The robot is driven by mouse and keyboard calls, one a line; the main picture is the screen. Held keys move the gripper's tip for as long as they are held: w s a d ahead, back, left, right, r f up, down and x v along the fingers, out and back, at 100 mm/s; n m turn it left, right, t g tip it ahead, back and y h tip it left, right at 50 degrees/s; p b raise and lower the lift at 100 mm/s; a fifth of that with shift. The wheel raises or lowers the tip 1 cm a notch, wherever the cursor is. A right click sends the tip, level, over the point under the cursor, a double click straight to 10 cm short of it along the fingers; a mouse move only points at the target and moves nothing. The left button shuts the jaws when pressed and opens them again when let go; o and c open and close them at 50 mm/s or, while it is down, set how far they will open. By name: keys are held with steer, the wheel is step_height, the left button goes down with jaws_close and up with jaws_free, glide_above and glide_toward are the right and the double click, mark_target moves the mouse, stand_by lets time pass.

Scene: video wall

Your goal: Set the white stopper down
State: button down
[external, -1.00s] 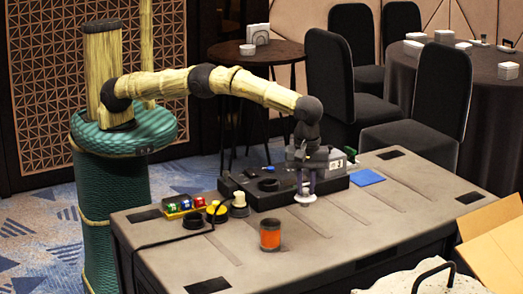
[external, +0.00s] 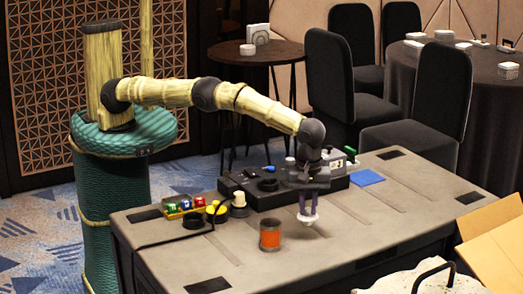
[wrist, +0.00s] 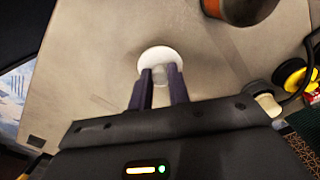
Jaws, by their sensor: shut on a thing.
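The white stopper (external: 307,219) is a small pale piece with a round, wide disc end. My gripper (external: 308,205) is shut on it and points down over the grey table (external: 350,225). In the wrist view the stopper (wrist: 159,56) sits between the tips of my two purple fingers (wrist: 160,85), its disc facing the tabletop. I cannot tell whether the disc touches the table or hangs just above it.
An orange-filled glass (external: 270,236) stands left of the stopper. A black device (external: 262,192) lies behind, and a blue pad (external: 367,177) is behind right. A tray of coloured pieces (external: 184,206) and a cream-topped piece (external: 239,206) stand left.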

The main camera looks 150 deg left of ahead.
mark_target(308, 209)
steer(key=shift+f, duration=1.85)
steer(key=shift+f, duration=0.1)
steer(key=c, duration=1.3)
jaws_free()
step_height(308, 209, up, 12)
steer(key=shift+r, duration=0.1)
